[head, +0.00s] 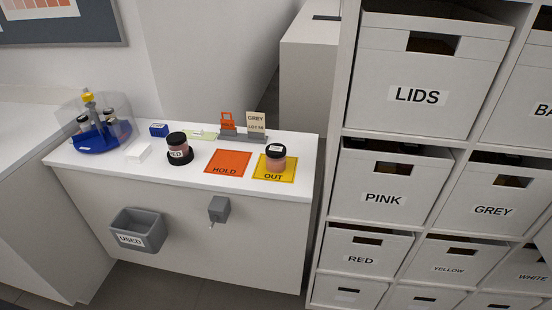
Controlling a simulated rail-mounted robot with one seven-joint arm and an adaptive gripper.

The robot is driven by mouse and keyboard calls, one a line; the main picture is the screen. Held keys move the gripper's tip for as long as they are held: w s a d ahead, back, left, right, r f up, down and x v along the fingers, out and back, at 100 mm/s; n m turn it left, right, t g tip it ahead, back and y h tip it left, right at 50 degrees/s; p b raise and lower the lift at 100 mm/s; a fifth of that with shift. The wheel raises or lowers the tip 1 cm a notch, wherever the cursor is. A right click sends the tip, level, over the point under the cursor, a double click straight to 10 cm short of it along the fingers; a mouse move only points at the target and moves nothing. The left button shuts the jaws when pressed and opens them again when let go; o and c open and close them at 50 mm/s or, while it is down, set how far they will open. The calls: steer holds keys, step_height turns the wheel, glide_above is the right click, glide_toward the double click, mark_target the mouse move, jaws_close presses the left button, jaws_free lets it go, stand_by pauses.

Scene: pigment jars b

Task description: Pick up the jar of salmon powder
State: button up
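A jar with a black lid and pinkish powder (276,163) stands upright on the yellow OUT mat (261,176); its lid bears a small white label. Another black-lidded jar (178,143), labelled RED, stands on a round black base to the left, and its visible contents also look pinkish. More jars (110,120) stand under a clear cover on a blue round carousel (98,143) at the far left; their contents are too small to tell. I cannot tell for certain which jar holds salmon powder. My gripper is not in view.
An orange HOLD mat (229,160) lies empty. Labelled drawers (380,190) fill the right.

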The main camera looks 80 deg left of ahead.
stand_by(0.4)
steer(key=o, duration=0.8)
